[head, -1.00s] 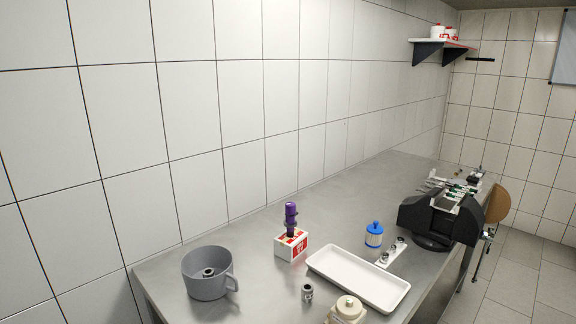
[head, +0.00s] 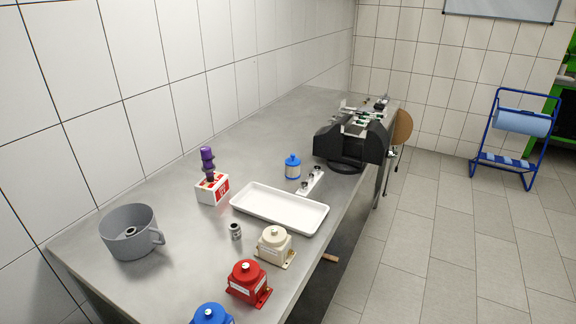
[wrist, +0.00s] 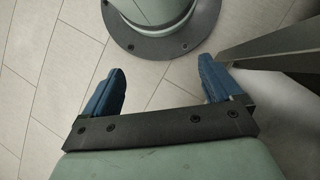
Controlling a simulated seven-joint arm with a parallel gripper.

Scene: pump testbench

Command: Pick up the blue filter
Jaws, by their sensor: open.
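The blue filter (head: 292,167) is a small blue canister with a pale label band and a narrow top. It stands upright on the steel table in the head view, behind the white tray and beside a small white holder. My gripper (wrist: 162,88) shows only in the wrist view. Its two blue fingers are wide apart with nothing between them, above the tiled floor. The filter is not in the wrist view, so the gripper is away from it.
On the steel table (head: 88,245) are a white tray (head: 280,209), a grey mug-like pot (head: 130,232), a purple-topped item in a red-white box (head: 211,187), a white holder (head: 311,183), a metal fitting (head: 235,231), cream (head: 275,246), red (head: 247,283) and blue (head: 212,315) pumps, and a black machine (head: 350,142).

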